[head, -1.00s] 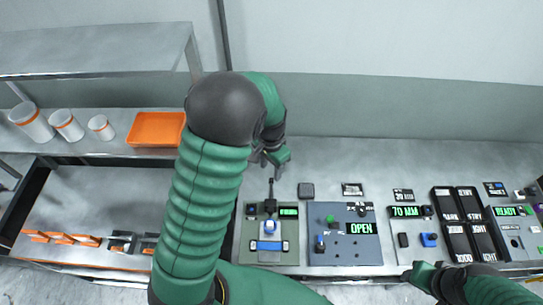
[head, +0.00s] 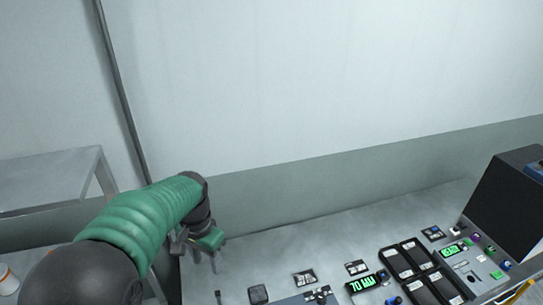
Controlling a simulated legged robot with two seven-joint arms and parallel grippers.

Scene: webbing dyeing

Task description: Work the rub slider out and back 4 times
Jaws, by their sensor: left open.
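My left gripper (head: 202,260) is open and empty, with its fingers pointing down above the grey worktop at the lower left. Only the dark tip of a small stick (head: 218,297) shows below it, at the bottom edge of the head view. The gripper is apart from this stick. I cannot make out the rub slider in this view; the panel around the stick lies below the picture's edge. My right gripper is not in view.
A 70 MM display (head: 363,284), dark labelled blocks (head: 415,268) and a dark-screened box (head: 508,205) stand to the right. A small dark pad (head: 258,294) lies near the gripper. The worktop (head: 300,235) behind is clear. A metal shelf (head: 50,180) stands left.

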